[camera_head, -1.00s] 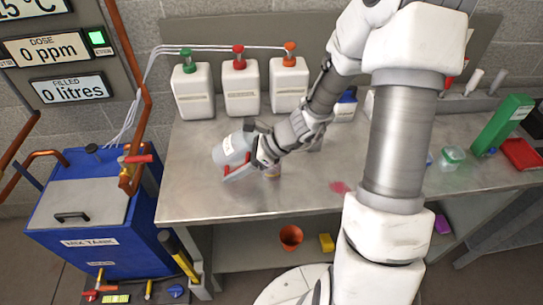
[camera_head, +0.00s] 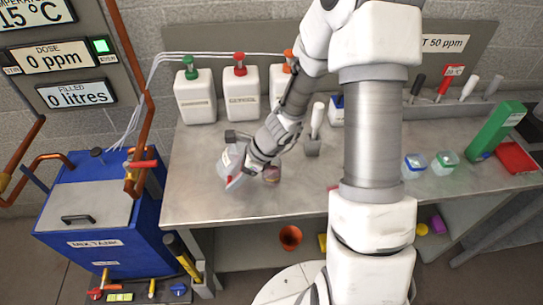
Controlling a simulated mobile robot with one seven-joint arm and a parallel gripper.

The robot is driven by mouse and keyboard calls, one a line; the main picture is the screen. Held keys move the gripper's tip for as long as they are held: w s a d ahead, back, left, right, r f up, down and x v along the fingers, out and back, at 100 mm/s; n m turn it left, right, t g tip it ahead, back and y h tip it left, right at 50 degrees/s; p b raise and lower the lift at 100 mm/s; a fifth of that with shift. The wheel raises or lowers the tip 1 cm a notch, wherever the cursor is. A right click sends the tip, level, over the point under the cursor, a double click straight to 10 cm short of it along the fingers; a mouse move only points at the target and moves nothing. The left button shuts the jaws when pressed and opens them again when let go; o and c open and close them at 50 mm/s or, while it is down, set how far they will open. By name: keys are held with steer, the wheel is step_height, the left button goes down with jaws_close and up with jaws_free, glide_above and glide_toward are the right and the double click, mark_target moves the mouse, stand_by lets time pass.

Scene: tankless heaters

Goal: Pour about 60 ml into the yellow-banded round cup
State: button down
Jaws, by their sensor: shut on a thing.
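My gripper (camera_head: 237,180) is shut on a grey container (camera_head: 229,158) with a white label, above the left part of the steel bench. The container looks tilted, and the gripper partly covers it. A small round cup (camera_head: 272,174) stands on the bench just right of the gripper. The cup looks brownish to purple; its band is too small to make out clearly. I cannot see any liquid leaving the container.
White jugs with green (camera_head: 194,95), red (camera_head: 241,92) and orange caps stand along the back. A scoop with a white handle (camera_head: 315,125) stands behind the cup. Lidded tubs (camera_head: 446,162) and a green box (camera_head: 497,131) are at the right. The front left bench (camera_head: 190,205) is clear.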

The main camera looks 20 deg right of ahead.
steer(key=shift+w+a+r+g+h+p, duration=0.25)
steer(key=shift+a+h+p, duration=0.45)
steer(key=shift+p, duration=1.45)
steer(key=h+p, duration=0.1)
steer(key=p, duration=0.1)
steer(key=shift+p, duration=0.3)
steer(key=h+p, duration=0.1)
steer(key=p, duration=0.3)
steer(key=a+g+h+p, duration=0.1)
steer(key=p, duration=0.3)
steer(key=shift+w+f+p, duration=0.1)
steer(key=shift+f+p, duration=0.15)
steer(key=shift+p, duration=0.1)
steer(key=shift+f, duration=0.4)
steer(key=shift+w+a+f+g+h+b, duration=0.1)
steer(key=shift+a+f+g+h+b, duration=0.2)
steer(key=shift+h, duration=0.5)
steer(key=shift+r, duration=0.15)
